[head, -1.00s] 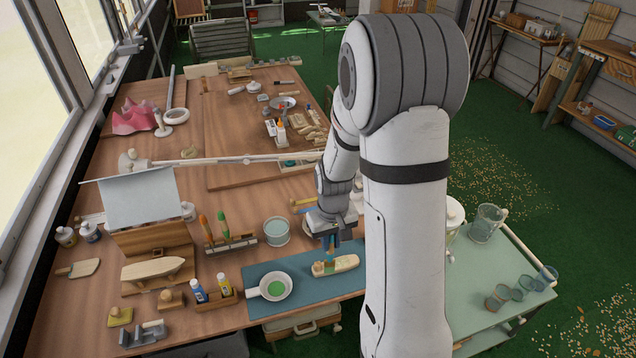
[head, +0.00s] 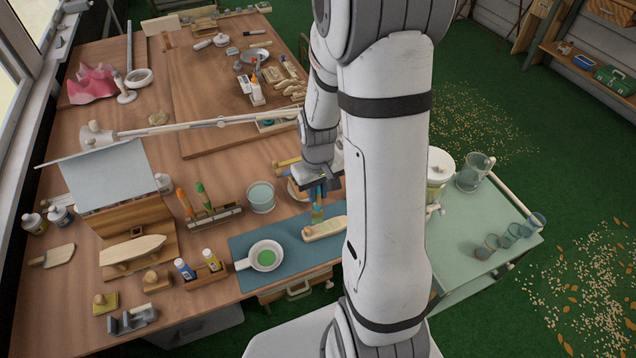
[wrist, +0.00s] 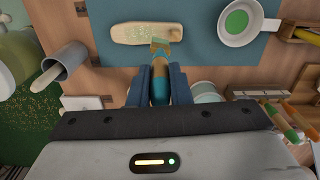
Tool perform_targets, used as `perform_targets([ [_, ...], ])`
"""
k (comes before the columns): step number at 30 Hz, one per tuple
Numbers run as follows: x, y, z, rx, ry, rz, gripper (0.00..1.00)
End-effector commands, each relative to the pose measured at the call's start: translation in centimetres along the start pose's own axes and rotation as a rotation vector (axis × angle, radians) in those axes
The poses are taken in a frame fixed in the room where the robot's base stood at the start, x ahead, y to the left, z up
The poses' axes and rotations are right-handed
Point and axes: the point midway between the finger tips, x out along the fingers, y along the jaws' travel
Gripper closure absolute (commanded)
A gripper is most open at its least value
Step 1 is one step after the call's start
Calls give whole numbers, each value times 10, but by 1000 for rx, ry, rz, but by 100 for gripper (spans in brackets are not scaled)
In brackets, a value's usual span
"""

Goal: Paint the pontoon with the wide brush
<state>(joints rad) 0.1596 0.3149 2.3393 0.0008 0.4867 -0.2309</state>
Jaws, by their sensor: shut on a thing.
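My gripper (head: 318,186) is shut on a brush with a blue-teal handle (wrist: 158,88), which points down. Its greenish bristles (wrist: 160,48) overlap the near edge of the pontoon in the wrist view; I cannot tell whether they touch it. The pontoon (head: 326,229) is a pale wooden piece lying on the blue mat (head: 300,265). In the wrist view the pontoon (wrist: 122,33) has a patchy pale green smear on its top, with bare wood at the left end. A white handled dish (head: 265,250) with green paint stands on the mat, left of the pontoon in the head view.
A clear tub (head: 261,198) stands behind the mat. A rack with upright brushes (head: 215,217) and a box with two tubes (head: 204,272) stand to the left. A grey cup (wrist: 67,62) is left in the wrist view. A side table (head: 470,245) holds glassware.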

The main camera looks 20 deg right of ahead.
Motion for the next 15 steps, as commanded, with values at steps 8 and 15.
perform_targets([
  [8,29,1,0,2,0,0,100],
  [15,35,14,0,-1,0,0,100],
])
